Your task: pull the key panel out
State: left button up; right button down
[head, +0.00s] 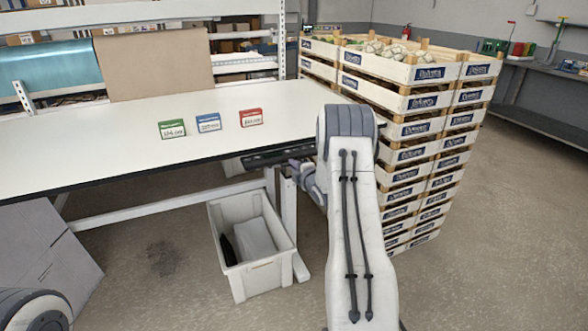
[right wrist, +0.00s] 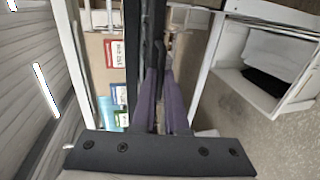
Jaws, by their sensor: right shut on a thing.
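The key panel (head: 268,158) is a dark, flat strip at the underside of the white table's front edge, near its right end. In the right wrist view it is a dark upright band (right wrist: 158,30). My right gripper (head: 297,170) is at the panel, partly hidden by my own right arm. The right wrist view shows its purple fingers (right wrist: 161,72) close together, shut on the panel's edge. The keys or markings on the panel cannot be made out. My left gripper is not in view.
The white table (head: 60,145) carries green, blue and red cards (head: 208,123). A grey crate (head: 258,277) with white and dark contents stands on the floor below. Tall stacked produce crates (head: 415,103) stand right of the table. The floor in front is open.

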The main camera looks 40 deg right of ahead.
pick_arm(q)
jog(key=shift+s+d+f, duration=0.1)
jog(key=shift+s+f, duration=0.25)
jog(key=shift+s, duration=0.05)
pick_arm(e)
jog(key=shift+s+a, duration=0.1)
jog(key=shift+s, duration=0.85)
jog(key=c, duration=1.2)
grip_release()
jog(key=shift+c, duration=0.2)
jog(key=shift+a, duration=0.1)
pick_arm(q)
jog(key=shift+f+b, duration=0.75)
jog(key=shift+b, duration=0.1)
pick_arm(e)
jog(key=v, duration=1)
jog(key=shift+s, duration=0.2)
jog(key=shift+r, duration=0.1)
